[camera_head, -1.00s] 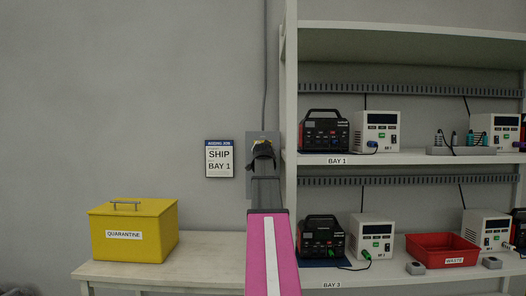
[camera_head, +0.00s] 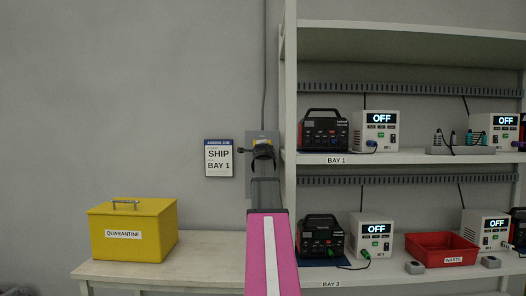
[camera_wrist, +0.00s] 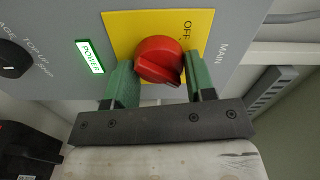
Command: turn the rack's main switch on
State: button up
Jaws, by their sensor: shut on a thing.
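The main switch is a red rotary knob (camera_wrist: 158,58) on a yellow plate (camera_wrist: 119,27) in the wrist view. "OFF" and "MAIN" are printed beside it. My gripper (camera_wrist: 160,82) is shut on the knob, with one green finger on each side. A lit green "POWER" label (camera_wrist: 90,57) is left of the knob. In the head view the grey switch panel (camera_head: 252,188) is on the wall left of the rack (camera_head: 291,80). My gripper (camera_head: 263,150) is in front of it and hides the knob there.
Power units (camera_head: 376,131) with screens reading "OFF" stand on the shelves beside black packs (camera_head: 323,131). A red waste bin (camera_head: 441,251) is on the lower shelf. A yellow quarantine box (camera_head: 134,232) stands on the bench (camera_head: 212,250). The rack's upright is close right of my gripper.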

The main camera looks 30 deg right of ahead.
jog(key=shift+f+m, duration=0.1)
jog(key=shift+m, duration=0.7)
jog(key=o, duration=0.9)
jog(key=shift+s, duration=0.1)
jog(key=v, duration=1)
jog(key=shift+s, duration=0.3)
jog(key=shift+s+a, duration=0.1)
jog(key=shift+a, duration=0.1)
